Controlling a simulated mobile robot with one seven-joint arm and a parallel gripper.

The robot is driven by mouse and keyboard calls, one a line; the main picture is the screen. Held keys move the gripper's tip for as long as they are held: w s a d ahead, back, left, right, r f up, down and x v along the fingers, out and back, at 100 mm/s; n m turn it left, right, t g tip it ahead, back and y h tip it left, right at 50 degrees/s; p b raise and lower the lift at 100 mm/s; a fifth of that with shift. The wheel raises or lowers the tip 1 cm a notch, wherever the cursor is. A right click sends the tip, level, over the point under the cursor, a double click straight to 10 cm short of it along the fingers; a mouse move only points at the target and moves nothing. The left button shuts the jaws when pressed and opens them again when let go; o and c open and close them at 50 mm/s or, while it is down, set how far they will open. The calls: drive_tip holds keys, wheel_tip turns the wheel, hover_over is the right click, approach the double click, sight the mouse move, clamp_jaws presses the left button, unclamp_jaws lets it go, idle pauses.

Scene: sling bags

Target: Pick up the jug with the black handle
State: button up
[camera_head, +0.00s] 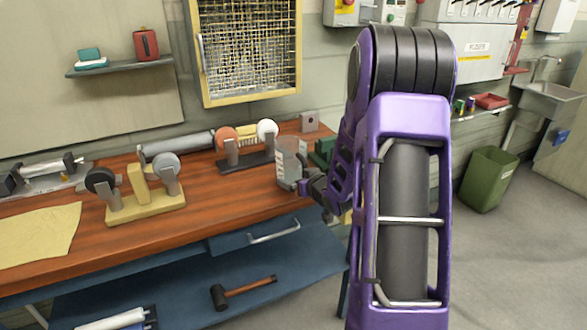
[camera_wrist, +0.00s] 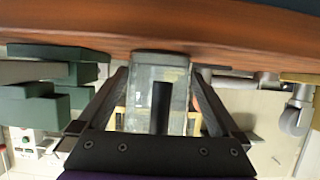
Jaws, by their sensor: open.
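The jug (camera_head: 289,157) is a clear, greyish container standing upright on the wooden workbench near its right end. In the upside-down wrist view the jug (camera_wrist: 143,98) fills the space between my fingers, with its black handle (camera_wrist: 161,106) facing the camera. My gripper (camera_head: 302,185) is at the jug's near right side, partly hidden by my purple arm. In the wrist view my gripper (camera_wrist: 161,84) is open, with one finger on each side of the jug. I cannot tell whether either finger touches it.
Green blocky equipment (camera_head: 325,151) stands close to the jug's right. A dark stand with an orange and a white wheel (camera_head: 245,160) is to its left. A beige-based wheel stand (camera_head: 146,203) is farther left. A blue drawer (camera_head: 272,237) is under the benchtop.

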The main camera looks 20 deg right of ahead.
drive_tip(key=c, duration=1.2)
